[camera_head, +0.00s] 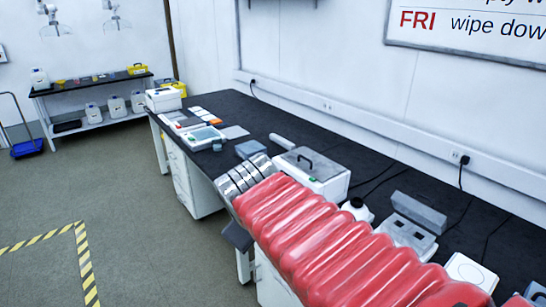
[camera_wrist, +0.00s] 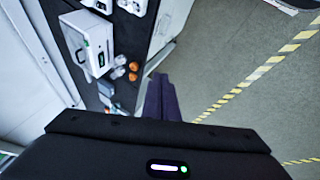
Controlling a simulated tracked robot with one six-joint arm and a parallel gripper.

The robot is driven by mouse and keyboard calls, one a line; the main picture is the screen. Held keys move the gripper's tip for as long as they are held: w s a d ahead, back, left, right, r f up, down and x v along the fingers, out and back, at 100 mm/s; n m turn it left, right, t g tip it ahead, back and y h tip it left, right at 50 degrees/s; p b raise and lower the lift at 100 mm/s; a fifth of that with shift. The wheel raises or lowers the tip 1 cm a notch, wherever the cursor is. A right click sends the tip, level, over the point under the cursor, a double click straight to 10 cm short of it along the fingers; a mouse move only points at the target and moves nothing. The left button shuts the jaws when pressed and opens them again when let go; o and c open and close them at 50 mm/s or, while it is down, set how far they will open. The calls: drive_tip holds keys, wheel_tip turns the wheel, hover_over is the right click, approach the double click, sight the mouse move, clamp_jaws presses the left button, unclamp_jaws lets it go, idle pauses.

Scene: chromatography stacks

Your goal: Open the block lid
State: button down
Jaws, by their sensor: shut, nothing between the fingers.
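A white box with a dark grey lid and a black arched handle (camera_head: 310,161) stands on the bench, just beyond the end of my arm. Its lid looks down. The box also shows in the wrist view (camera_wrist: 98,43), at upper left, with a small green light on its front. I cannot tell for sure that this is the block. My gripper (camera_wrist: 158,80) is shut and empty. It is apart from the box, over the floor beside the bench edge in the wrist view. In the head view my arm hides most of the gripper.
The black bench top (camera_head: 380,172) runs along the wall. A white instrument with a screen (camera_head: 203,136) stands to the left. Open floor (camera_head: 130,210) lies left.

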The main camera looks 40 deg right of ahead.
drive_tip(key=s+a+f+m+y, duration=0.1)
drive_tip(key=s+a+y, duration=0.1)
drive_tip(key=a, duration=0.5)
drive_tip(key=s+a+f+m+y, duration=0.1)
drive_tip(key=s+a+f+y, duration=0.1)
drive_tip(key=s+a, duration=0.2)
drive_tip(key=a, duration=0.3)
drive_tip(key=shift+a, duration=0.25)
